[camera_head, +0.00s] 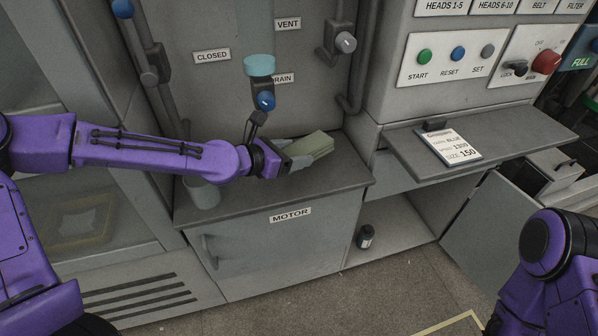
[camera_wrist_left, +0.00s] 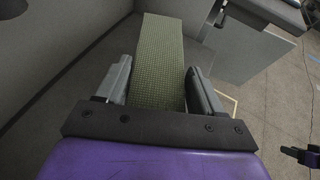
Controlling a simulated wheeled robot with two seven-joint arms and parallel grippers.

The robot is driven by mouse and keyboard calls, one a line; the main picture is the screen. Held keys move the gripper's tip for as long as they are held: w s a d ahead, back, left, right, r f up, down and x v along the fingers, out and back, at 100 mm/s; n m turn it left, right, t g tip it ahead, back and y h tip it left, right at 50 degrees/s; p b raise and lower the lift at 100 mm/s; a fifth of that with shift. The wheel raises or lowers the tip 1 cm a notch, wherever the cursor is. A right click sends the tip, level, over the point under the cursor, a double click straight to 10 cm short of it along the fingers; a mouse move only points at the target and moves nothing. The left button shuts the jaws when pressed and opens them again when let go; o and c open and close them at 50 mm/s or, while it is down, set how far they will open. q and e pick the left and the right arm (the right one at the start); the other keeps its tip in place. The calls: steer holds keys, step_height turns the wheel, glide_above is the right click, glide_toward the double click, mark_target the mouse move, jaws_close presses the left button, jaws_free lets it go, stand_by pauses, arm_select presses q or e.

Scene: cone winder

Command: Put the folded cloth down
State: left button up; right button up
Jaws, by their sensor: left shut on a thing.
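The folded cloth (camera_head: 312,146) is a pale green flat strip. My left gripper (camera_head: 290,160) is shut on it, and the cloth extends out past the fingertips to the right, over the grey top of the MOTOR cabinet (camera_head: 240,207). In the left wrist view the cloth (camera_wrist_left: 160,65) sits between the two grey fingers of the left gripper (camera_wrist_left: 158,85) and shows a woven grid texture. I cannot tell whether the cloth touches the cabinet top. My right arm shows at the lower right of the head view, but its gripper is out of view.
A light grey-green cup (camera_head: 203,192) stands on the cabinet top's left part, below my forearm. A blue-knobbed drain valve (camera_head: 265,100) is behind the gripper. A card (camera_head: 448,147) lies on the grey shelf (camera_head: 520,130) at right. A small dark bottle (camera_head: 365,236) stands in the open bay below.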

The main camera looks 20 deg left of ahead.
mark_target(299, 175)
arm_select(q)
steer(key=shift+w+d+f, duration=0.3)
steer(key=shift+w+f, duration=0.1)
steer(key=shift+f, duration=0.15)
steer(key=shift+w+d+f, duration=0.25)
steer(key=shift+w+f, duration=0.1)
steer(key=shift+f, duration=0.2)
step_height(299, 175, down, 3)
steer(key=shift+w+d+r+b, duration=0.1)
steer(key=shift+b, duration=0.35)
steer(key=shift+w+f, duration=0.1)
steer(key=shift+f, duration=0.2)
steer(key=shift+f, duration=0.15)
steer(key=o, duration=1.1)
